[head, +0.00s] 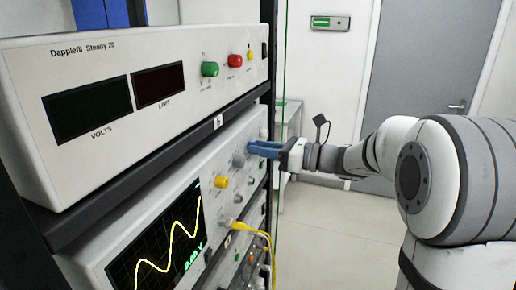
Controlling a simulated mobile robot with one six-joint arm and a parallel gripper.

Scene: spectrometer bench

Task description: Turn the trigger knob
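The oscilloscope (150,225) sits in the rack below the power supply, its screen showing a yellow wave. Its front panel carries a grey knob (239,160), a yellow knob (221,181) and further small knobs. The labels are too small to read, so I cannot tell which is the trigger knob. My gripper (250,148) reaches in from the right, its blue fingers pointing at the panel's upper right part, just right of the grey knob. The fingers lie close together in this view. I cannot tell whether they touch the panel or hold a knob behind the tips.
A yellow cable (250,229) is plugged in low on the oscilloscope panel and hangs to the right. The power supply (130,85), with green and red terminals, stands above. Open floor (320,235) lies right of the rack, before a grey door (425,70).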

